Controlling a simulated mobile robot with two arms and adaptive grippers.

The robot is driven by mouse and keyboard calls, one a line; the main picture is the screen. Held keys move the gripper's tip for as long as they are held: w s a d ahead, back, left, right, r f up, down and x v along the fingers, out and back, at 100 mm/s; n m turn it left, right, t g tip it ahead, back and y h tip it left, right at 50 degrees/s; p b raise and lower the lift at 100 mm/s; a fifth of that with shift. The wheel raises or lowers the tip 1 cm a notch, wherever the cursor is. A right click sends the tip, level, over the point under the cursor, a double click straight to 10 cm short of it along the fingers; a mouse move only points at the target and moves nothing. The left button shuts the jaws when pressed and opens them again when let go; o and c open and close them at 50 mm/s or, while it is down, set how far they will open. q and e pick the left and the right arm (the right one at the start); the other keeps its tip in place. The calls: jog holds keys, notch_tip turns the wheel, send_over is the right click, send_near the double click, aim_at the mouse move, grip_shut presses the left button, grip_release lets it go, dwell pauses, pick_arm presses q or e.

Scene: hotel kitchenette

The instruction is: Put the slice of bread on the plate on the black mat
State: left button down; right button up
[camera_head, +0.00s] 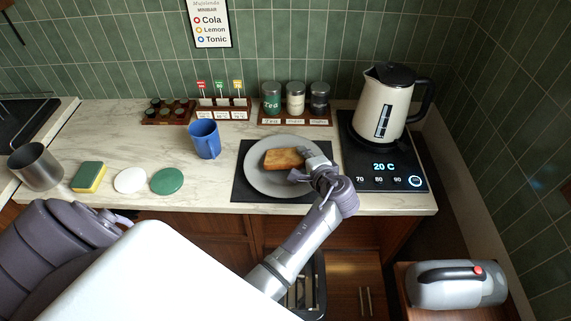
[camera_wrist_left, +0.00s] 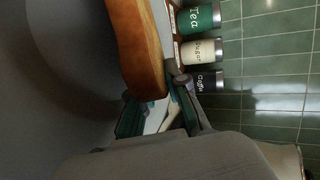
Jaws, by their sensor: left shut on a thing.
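The slice of bread (camera_head: 284,158) is toasted brown and appears over the middle of the round grey plate (camera_head: 256,183). The plate is on the black mat (camera_head: 240,190) on the counter. My left gripper (camera_head: 305,168) is shut on the bread at its right end. In the left wrist view, the bread (camera_wrist_left: 138,45) is between the fingers (camera_wrist_left: 155,100), with the grey plate (camera_wrist_left: 60,60) beyond it. I cannot tell whether the bread touches the plate. My right gripper is not in view.
A kettle (camera_head: 388,103) on its black base (camera_head: 380,178) is right of the mat. Canisters (camera_head: 296,98) stand behind. A blue mug (camera_head: 205,140), green coaster (camera_head: 167,181), white coaster (camera_head: 130,180), sponge (camera_head: 88,177) and metal cup (camera_head: 36,167) are to the left.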

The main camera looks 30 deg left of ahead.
pick_arm(q)
jog(key=c, duration=1.3)
grip_release()
